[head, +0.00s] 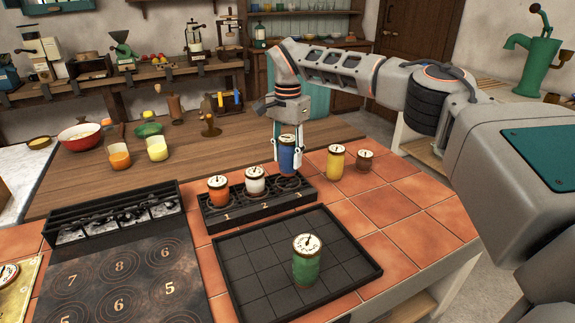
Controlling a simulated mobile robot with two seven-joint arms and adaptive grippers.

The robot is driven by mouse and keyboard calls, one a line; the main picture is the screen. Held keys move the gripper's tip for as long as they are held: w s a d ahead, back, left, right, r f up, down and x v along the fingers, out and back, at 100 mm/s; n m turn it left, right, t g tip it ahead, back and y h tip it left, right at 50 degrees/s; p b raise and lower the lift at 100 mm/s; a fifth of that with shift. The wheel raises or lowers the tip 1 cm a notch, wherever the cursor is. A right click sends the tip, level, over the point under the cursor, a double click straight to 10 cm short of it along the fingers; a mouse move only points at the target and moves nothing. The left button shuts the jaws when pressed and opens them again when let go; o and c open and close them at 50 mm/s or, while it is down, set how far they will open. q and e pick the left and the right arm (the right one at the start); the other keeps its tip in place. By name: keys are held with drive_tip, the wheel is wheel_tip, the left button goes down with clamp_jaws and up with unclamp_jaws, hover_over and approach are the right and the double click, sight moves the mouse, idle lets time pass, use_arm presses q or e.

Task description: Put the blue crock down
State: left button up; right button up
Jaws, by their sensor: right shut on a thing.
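The blue crock (287,158) is upright in my right gripper (287,165), whose fingers are shut on its sides. It is at the third place of the dark numbered rack (260,212), behind the number 3. I cannot tell whether its base touches the rack. An orange crock (218,190) stands at place 1 and a white crock (255,181) at place 2. My left gripper is not in view.
A green crock (306,264) stands on the black gridded tray (245,285) in front. A yellow crock (335,163) and a small brown crock (364,161) stand on the tiles to the right. The numbered cooktop (120,275) lies at left.

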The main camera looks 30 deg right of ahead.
sight(288, 138)
wheel_tip(288, 138, down, 3)
drive_tip(key=shift+f, duration=0.15)
drive_tip(key=o, duration=1.4)
wheel_tip(288, 138, up, 12)
drive_tip(key=shift+r+p, duration=0.1)
drive_tip(key=shift+p, duration=0.5)
